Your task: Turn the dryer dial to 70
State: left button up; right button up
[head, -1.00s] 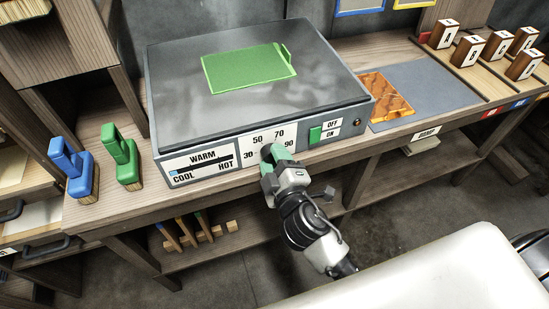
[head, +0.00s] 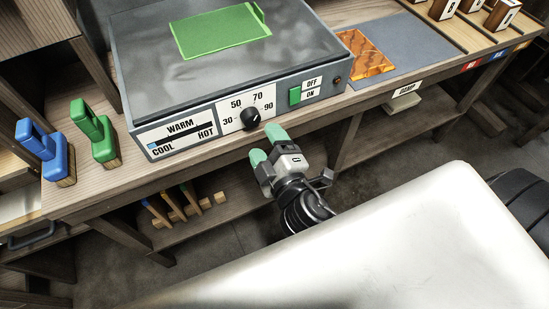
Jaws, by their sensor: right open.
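The dryer (head: 228,75) is a wide grey box on the bench with a flat metal top. Its black dial (head: 251,118) sits on a white front panel marked 30, 50, 70 and 90. The dial's pointer mark is too small to read with certainty; it seems to point up, towards 70. My right gripper (head: 267,145) has green fingertips and is open and empty. It is just below and in front of the dial, apart from it. My left gripper is not in view.
A green sheet (head: 222,32) lies on the dryer top. The green OFF/ON switch (head: 295,96) is right of the dial. Blue (head: 45,155) and green (head: 95,135) handled tools stand at the left. An orange piece (head: 364,58) lies on the bench to the right.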

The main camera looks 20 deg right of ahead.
jog(key=s+b, duration=0.1)
jog(key=s, duration=0.3)
jog(key=shift+s, duration=0.35)
jog(key=s+d+f+m+g+p, duration=0.1)
jog(key=s+f+m+g+p, duration=0.2)
jog(key=f, duration=1.2)
jog(key=s+f+g+p, duration=0.15)
jog(key=f+g, duration=0.45)
jog(key=f, duration=0.9)
jog(key=s+d+f+m+g+p, duration=0.2)
jog(key=s+f, duration=0.5)
jog(key=s, duration=0.4)
jog(key=s+d+f+m+g+p, duration=0.3)
jog(key=s+d+f+m+g, duration=0.2)
jog(key=s, duration=0.6)
notch_tip(320, 180, down, 3)
jog(key=shift+s+d+f+g+h, duration=0.1)
jog(key=shift+s+d+g+h, duration=0.3)
jog(key=shift+d, duration=0.65)
jog(key=shift+w, duration=0.1)
